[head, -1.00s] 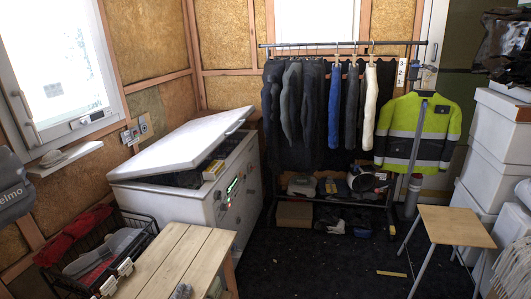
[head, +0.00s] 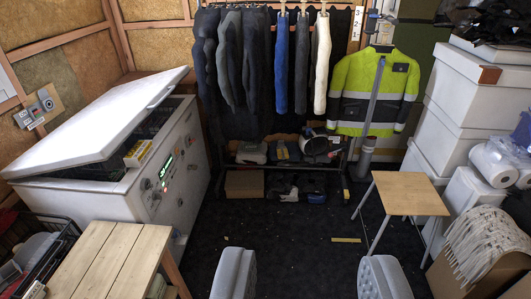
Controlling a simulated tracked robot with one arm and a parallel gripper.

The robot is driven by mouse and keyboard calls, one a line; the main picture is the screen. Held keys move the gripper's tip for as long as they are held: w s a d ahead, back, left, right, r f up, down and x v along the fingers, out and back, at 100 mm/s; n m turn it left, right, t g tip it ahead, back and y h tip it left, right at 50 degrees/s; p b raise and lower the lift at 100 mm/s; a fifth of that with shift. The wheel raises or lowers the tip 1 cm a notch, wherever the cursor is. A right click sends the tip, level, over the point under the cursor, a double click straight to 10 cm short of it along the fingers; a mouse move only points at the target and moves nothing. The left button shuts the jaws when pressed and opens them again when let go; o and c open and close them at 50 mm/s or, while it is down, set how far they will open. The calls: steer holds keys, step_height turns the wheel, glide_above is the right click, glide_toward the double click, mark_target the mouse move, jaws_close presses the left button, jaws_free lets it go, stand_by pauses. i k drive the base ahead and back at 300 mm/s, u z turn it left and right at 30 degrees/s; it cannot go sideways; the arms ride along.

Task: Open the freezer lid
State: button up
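The white chest freezer (head: 185,165) stands at the left, with a lit display and several knobs on its right-hand side. Its white lid (head: 105,115) is ajar and tilted, higher at the far right end. Dark contents and a yellow box show in the gap under it. My gripper (head: 308,276) shows at the bottom edge as two grey fingers set wide apart, with only floor between them. It is open and empty, to the right of the freezer and apart from it.
A slatted wooden table (head: 105,262) stands in front of the freezer, beside a black wire basket (head: 45,245). A clothes rack (head: 275,140) stands behind. A small wooden table (head: 410,193) and stacked white boxes (head: 470,100) are at the right. The middle dark floor is mostly clear.

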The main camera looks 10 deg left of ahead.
mark_target(93, 134)
steer(key=u, duration=0.05)
steer(key=i, duration=3.85)
steer(key=u, duration=1.75)
